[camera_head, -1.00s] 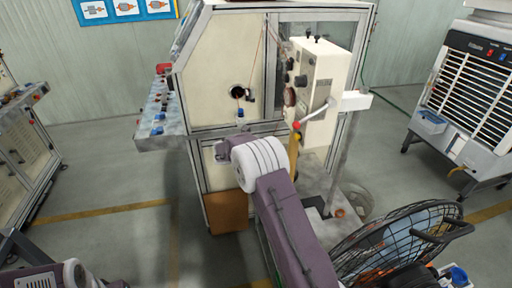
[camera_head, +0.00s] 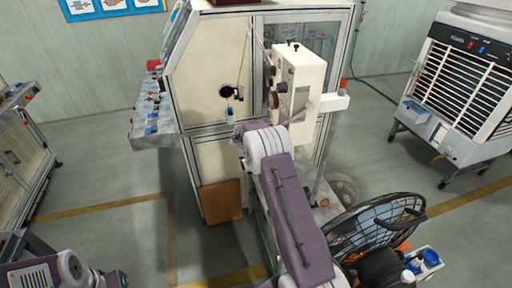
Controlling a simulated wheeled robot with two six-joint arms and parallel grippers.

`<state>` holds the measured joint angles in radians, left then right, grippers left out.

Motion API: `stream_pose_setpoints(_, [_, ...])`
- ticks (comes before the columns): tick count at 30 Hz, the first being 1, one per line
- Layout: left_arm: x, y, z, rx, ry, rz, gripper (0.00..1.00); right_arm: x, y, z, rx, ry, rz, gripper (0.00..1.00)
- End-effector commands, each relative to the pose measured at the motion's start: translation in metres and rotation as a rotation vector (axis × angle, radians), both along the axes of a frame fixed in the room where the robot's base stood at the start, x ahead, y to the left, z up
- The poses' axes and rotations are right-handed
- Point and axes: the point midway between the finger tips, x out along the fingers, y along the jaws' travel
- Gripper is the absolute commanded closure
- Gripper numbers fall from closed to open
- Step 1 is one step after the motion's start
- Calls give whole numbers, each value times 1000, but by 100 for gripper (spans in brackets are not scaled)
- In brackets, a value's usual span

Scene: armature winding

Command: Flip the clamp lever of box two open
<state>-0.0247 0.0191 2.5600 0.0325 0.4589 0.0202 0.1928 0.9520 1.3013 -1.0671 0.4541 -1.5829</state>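A cream box (camera_head: 303,72) with dark knobs is mounted on the front right of the framed winding machine (camera_head: 215,75). I cannot tell from any marking whether it is box two. A grey lever (camera_head: 301,110) slants down and left from its lower right side; its lower end is hidden behind my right wrist. My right arm reaches up from the bottom to just below the box. Its gripper end (camera_head: 240,131) is mostly hidden by the wrist, and its fingers are not clear. My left arm shows at the bottom left corner, with its gripper end (camera_head: 114,279) cut by the frame edge.
A black fan (camera_head: 375,225) stands close to the right of my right arm. A white cooler (camera_head: 460,85) is at the far right. A side shelf (camera_head: 152,120) with blue parts juts from the machine's left.

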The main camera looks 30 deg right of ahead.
Motion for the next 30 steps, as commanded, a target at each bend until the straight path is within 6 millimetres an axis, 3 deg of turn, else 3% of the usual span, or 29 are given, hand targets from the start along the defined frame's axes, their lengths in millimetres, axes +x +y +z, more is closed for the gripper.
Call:
stream_pose_setpoints(23, [0, 0, 1, 0, 0, 0, 64, 0, 0, 1, 0, 0, 0, 100])
stream_pose_setpoints(30, [0, 0, 12, 0, 0, 0, 64, 0, 0, 12, 0, 0, 0, 100])
